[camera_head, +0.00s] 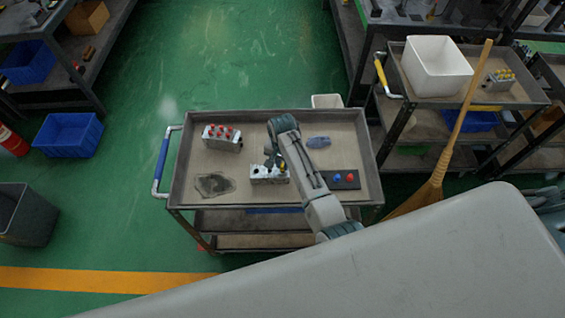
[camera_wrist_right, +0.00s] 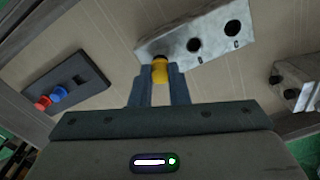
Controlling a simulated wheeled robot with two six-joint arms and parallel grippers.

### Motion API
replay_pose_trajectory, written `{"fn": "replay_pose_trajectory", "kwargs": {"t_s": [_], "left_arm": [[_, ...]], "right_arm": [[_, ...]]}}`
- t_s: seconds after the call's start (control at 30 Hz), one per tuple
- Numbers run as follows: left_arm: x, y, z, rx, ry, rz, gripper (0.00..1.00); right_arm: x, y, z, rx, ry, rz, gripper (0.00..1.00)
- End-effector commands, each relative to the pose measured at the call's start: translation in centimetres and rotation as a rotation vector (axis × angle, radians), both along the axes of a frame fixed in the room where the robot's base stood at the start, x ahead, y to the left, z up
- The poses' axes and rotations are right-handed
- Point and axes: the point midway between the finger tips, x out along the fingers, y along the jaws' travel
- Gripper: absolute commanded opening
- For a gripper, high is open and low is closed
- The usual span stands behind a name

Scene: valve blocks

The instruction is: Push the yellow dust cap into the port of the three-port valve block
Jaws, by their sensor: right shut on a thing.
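The three-port valve block (camera_head: 268,175) is a pale metal block on the cart tray; it also shows in the right wrist view (camera_wrist_right: 212,38), where two ports are open and dark. My right gripper (camera_head: 280,166) is at the block's right end. In the right wrist view my right gripper (camera_wrist_right: 160,80) is shut on the yellow dust cap (camera_wrist_right: 160,71). The cap is at the end of the block beside the two open ports. The third port is hidden, and I cannot tell how far the cap is in it. My left gripper is not in view.
A black holder (camera_head: 341,180) with blue and red caps lies right of the block. A block with several red caps (camera_head: 221,137) stands at the back left.

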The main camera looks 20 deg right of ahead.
Motion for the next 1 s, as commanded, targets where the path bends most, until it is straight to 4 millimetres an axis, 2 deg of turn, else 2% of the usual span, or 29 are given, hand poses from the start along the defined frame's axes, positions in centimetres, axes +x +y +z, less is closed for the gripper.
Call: {"fn": "replay_pose_trajectory", "kwargs": {"t_s": [1.0], "left_arm": [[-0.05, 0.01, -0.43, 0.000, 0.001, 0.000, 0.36]], "right_arm": [[0.02, -0.01, -0.79, 0.000, 0.000, 0.000, 0.00]]}}
